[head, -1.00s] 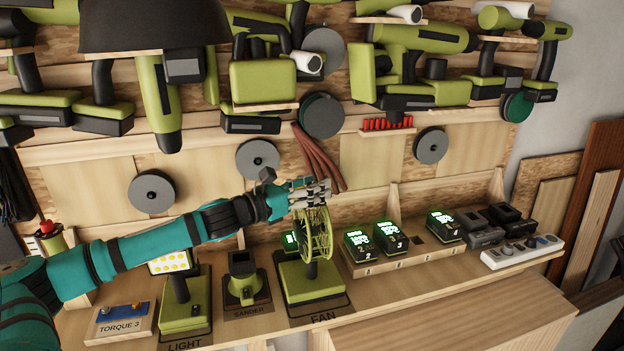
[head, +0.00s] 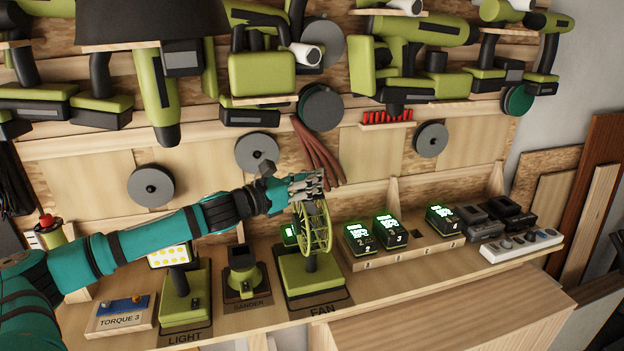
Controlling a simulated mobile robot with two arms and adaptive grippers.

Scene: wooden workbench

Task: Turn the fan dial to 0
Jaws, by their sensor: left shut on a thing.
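The fan (head: 314,229) stands upright on a green base above the bench label FAN, its round yellow-green cage seen nearly edge-on. My left gripper (head: 308,184) reaches in from the left and is shut at the upper part of the fan, at the top of the cage. The fingers cover that spot, so I cannot tell whether they hold the dial or the cage rim. I do not make out the fan dial or its number. My right gripper is not in view.
Left of the fan stand the sander (head: 242,272), the light (head: 180,290) and a torque box (head: 121,312). To the right are lit battery chargers (head: 391,231) and a power strip (head: 520,245). Power tools (head: 262,75) hang on the wall above my arm.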

